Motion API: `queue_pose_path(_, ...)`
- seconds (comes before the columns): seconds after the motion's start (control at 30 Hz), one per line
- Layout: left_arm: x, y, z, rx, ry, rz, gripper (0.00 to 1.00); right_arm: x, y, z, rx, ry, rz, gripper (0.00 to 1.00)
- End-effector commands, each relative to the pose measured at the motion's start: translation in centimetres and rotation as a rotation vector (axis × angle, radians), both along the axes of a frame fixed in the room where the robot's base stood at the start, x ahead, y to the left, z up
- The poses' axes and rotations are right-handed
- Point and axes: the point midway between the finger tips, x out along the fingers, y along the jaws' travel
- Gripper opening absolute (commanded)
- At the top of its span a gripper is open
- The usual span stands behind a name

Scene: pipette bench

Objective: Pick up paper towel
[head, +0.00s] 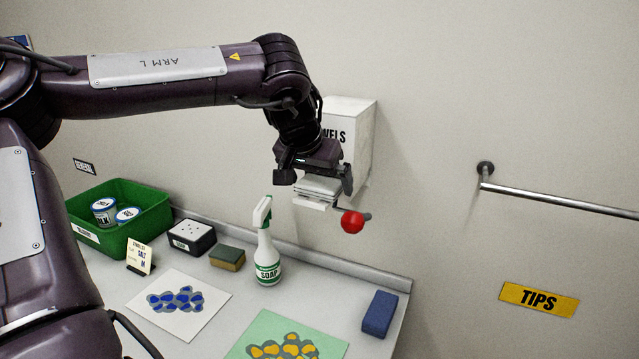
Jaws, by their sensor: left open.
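A white dispenser box (357,130) with lettering ending in "WELS" is fixed to the back wall, partly hidden by my left arm. White layered paper towel (317,194) shows below the box, just under my left gripper. My left gripper (316,180) points down in front of the dispenser. Its two dark fingers stand apart, one on each side of the white paper in this view. I cannot tell whether they touch it. My right gripper is not in view.
A red ball knob (352,222) on a crank sits right below the gripper. A soap spray bottle (267,258), a sponge (227,258), a green bin (118,213) with cans and a blue block (380,314) stand on the bench. A metal rail (550,200) is on the wall.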

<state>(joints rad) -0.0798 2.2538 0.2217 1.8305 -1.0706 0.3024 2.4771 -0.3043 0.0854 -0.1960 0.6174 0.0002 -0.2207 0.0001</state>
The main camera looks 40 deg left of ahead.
Motion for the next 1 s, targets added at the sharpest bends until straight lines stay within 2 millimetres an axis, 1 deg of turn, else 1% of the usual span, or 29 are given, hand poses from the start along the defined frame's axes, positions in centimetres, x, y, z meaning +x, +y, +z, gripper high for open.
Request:
queue_pose_path(0.1,0.0,0.0,0.0,0.0,-0.001,0.0,1.0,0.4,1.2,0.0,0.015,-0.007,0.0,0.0)
queue_pose_path(0.17,0.0,0.0,0.0,0.0,-0.001,0.0,1.0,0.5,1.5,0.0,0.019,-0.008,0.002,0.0)
queue_pose_path(0.27,0.0,0.0,0.0,0.0,-0.001,0.0,0.88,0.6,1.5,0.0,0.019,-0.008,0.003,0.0)
queue_pose_path(0.5,0.0,0.0,0.0,0.0,-0.001,0.0,0.57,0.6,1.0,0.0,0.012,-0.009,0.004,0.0)
queue_pose_path(0.53,0.0,0.0,0.0,0.0,-0.001,0.0,0.55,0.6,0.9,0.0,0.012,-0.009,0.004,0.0)
queue_pose_path(0.83,0.0,0.0,0.3,0.002,-0.001,0.0,0.54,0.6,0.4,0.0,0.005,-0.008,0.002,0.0)
queue_pose_path(1.0,0.1,0.0,1.6,0.003,-0.002,0.001,0.54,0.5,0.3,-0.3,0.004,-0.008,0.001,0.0)
